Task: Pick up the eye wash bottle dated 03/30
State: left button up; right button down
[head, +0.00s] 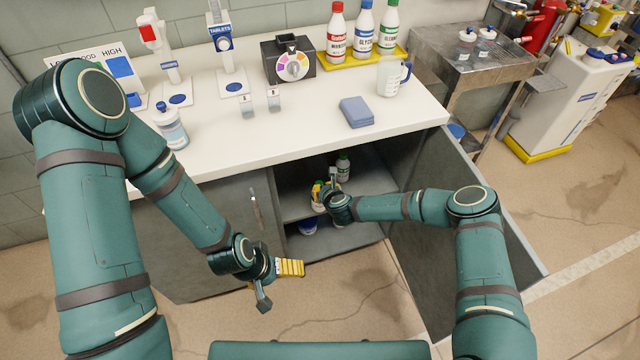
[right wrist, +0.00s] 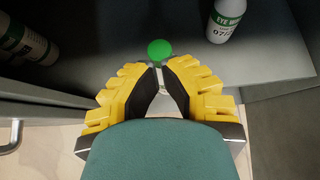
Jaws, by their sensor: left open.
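A white eye wash bottle with a green label (right wrist: 226,14) stands on the cabinet shelf; its label shows a date starting "07/". It also shows in the head view (head: 343,167). A round green cap (right wrist: 160,49) shows just beyond the fingertips of my right gripper (right wrist: 158,72); what lies under it is mostly hidden by the fingers. These fingers are close together, and whether they hold anything is unclear. No date 03/30 is readable. My left gripper (head: 278,280) is open and empty in front of the cabinet.
More bottles (right wrist: 28,40) stand in shadow at the left of the shelf. The open cabinet door (head: 440,240) stands beside my right arm. A blue-topped container (head: 308,226) sits lower in the cabinet. The counter (head: 310,115) above carries bottles, dispensers and a blue sponge (head: 356,112).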

aim_at(319, 183)
jog(key=w, duration=0.2)
jog(key=w+a, duration=0.1)
jog(key=w, duration=0.1)
jog(key=shift+w+a+b, duration=0.1)
jog(key=shift+a+b, duration=0.1)
jog(key=shift+b, duration=0.1)
jog(key=shift+d+f+b, duration=0.1)
jog(key=shift+f+b, duration=0.2)
jog(key=shift+f, duration=0.35)
jog(key=shift+s+f+b, duration=0.15)
jog(key=shift+s+b, duration=0.05)
jog(key=shift+b, duration=0.15)
pick_arm(q)
notch_tip(319, 183, down, 2)
jog(key=shift+w+f, duration=0.1)
pick_arm(e)
jog(key=shift+s+f, duration=0.2)
jog(key=shift+s+d, duration=0.15)
jog(key=shift+s, duration=0.1)
pick_arm(q)
jog(key=shift+f+b, duration=0.4)
jog(key=shift+b, duration=0.1)
pick_arm(e)
jog(key=s+d+f, duration=0.1)
jog(key=s+d, duration=0.1)
jog(key=s, duration=0.6)
jog(key=shift+d+f, duration=0.35)
pick_arm(q)
jog(key=shift+w, duration=0.1)
